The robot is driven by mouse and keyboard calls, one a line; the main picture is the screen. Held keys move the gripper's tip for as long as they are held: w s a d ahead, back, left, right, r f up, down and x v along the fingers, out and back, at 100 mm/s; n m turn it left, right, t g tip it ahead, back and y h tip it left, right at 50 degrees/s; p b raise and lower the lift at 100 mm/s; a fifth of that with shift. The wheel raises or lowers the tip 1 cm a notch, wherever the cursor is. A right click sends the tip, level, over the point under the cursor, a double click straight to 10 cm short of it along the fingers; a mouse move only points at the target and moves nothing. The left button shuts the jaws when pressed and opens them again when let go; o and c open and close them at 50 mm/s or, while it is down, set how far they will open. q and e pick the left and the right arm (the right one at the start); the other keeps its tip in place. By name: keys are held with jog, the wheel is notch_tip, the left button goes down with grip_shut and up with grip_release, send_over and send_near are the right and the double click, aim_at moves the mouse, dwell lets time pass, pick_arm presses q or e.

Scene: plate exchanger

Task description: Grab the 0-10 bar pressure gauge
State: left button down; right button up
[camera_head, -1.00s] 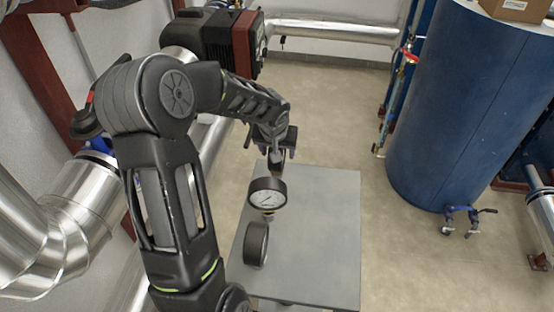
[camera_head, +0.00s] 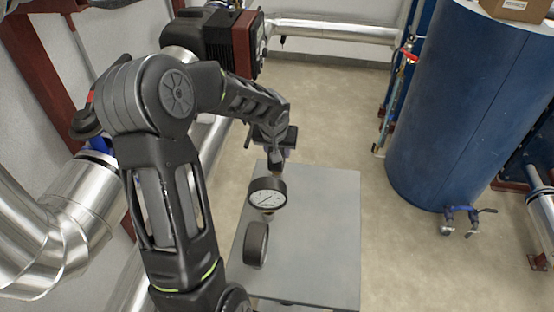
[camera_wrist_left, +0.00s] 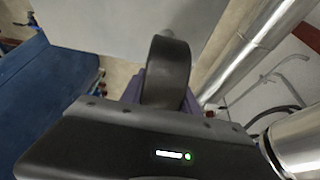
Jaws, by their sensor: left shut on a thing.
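A round pressure gauge (camera_head: 267,193) with a dark case, white dial and thin needle is tilted above the grey table in the head view. My left gripper (camera_head: 272,165) is shut on it, with the fingertips partly hidden. The same gauge (camera_wrist_left: 168,72) shows edge-on in the left wrist view, between the purple fingers. A second dark gauge (camera_head: 256,245) is on the table, nearer the camera, its dial turned away. The dial numbers are too small to read, so I cannot tell which gauge is 0-10 bar. My right gripper is out of view.
The grey table (camera_head: 320,235) is bare on its right side. A large blue tank (camera_head: 445,110) stands on the floor at the right, with valves beside it. Silver pipes (camera_head: 85,205) and a red-and-black unit (camera_head: 235,42) are at the left and back.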

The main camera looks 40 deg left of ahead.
pick_arm(q)
jog(key=shift+w+r, duration=0.1)
jog(key=shift+r, duration=0.05)
dwell(0.3)
notch_tip(320, 180, up, 9)
jog(key=shift+r+b, duration=0.2)
jog(key=shift+b, duration=0.35)
jog(key=shift+r, duration=0.25)
